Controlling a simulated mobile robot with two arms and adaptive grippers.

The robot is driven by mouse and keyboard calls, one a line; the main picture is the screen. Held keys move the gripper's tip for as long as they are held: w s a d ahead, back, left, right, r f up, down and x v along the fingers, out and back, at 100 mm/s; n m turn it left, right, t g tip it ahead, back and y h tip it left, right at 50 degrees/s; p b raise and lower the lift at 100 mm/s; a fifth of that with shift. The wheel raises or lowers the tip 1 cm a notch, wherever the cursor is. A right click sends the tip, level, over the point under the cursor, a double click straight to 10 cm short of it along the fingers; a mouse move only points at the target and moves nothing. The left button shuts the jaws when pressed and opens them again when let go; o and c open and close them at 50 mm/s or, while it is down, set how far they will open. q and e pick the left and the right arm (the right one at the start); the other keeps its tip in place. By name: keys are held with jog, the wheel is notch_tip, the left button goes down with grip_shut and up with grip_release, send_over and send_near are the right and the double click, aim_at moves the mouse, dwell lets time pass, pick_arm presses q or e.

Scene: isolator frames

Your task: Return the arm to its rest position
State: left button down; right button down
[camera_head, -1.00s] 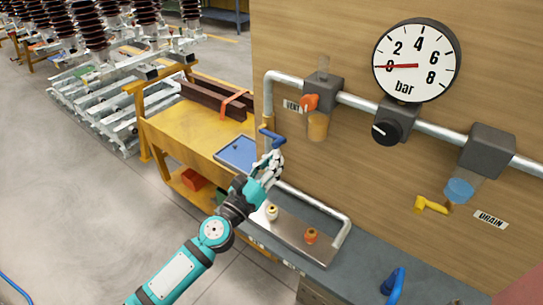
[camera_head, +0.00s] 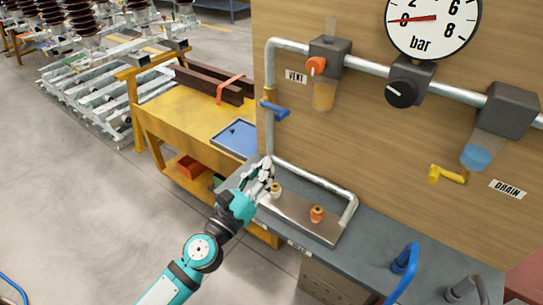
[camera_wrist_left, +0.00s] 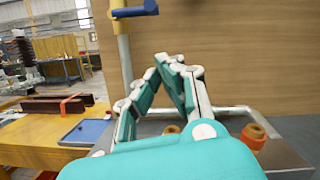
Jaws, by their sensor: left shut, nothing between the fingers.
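My left gripper (camera_head: 266,170) is shut with nothing between its fingers. In the head view it is at the left end of the grey bench, below the blue valve handle (camera_head: 275,109) and apart from it. In the left wrist view its fingertips (camera_wrist_left: 172,62) meet in front of the wooden panel, and the blue handle (camera_wrist_left: 135,10) shows above them. My left arm (camera_head: 203,250) comes up from the bottom left. My right gripper is not in view.
A metal tray (camera_head: 325,229) with two small fittings (camera_head: 317,213) lies on the bench beside my gripper. A pipe runs up the wooden panel (camera_head: 370,140) to a gauge (camera_head: 433,22). A yellow cart (camera_head: 185,120) with a blue tray stands behind left. Blue pipe (camera_head: 404,265) rises front right.

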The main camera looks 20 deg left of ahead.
pick_arm(q)
jog(key=s+d+f+m+g+h, duration=0.2)
jog(key=s+d+f+m+g, duration=0.4)
jog(key=m, duration=0.7)
jog(key=s+d+f+m+g+h, duration=0.2)
jog(key=s+f+m+g, duration=0.25)
jog(key=s+m, duration=0.65)
jog(key=s+a+f+m+g+y, duration=0.6)
jog(key=s+a+f+m+y, duration=0.2)
jog(key=a+f+m+y, duration=0.4)
notch_tip(320, 180, down, 25)
jog(key=s+a+m+h, duration=0.1)
jog(key=s+m+h, duration=0.1)
jog(key=s+a+f+g, duration=0.2)
jog(key=s+a+f, duration=0.1)
jog(key=s+f, duration=1.3)
jog(key=shift+s+a+b, duration=0.15)
jog(key=shift+b, duration=0.3)
